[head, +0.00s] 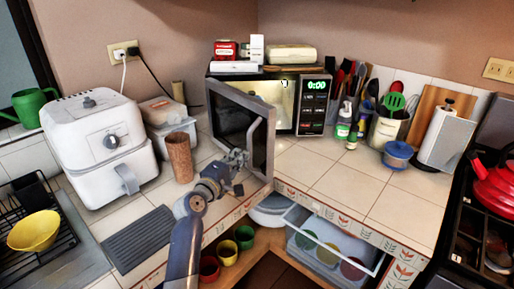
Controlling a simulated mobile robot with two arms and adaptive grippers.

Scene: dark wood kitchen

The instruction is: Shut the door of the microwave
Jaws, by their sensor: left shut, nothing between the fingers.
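The microwave (313,106) stands in the back corner of the counter, with a lit green display at its right. Its door (262,139) is open and swung out toward me on the left side, so the lit inside shows. My left gripper (238,158) is shut and empty, at the outer face of the door near its lower part. I cannot tell whether it touches the door. My left arm comes up from the bottom of the view. My right gripper is not in view.
A brown cup (178,158) and a white air fryer (98,148) stand left of my gripper. Utensils in a holder (384,130) and a blue-lidded tub (397,155) stand right of the microwave. The tiled counter (330,168) before it is clear.

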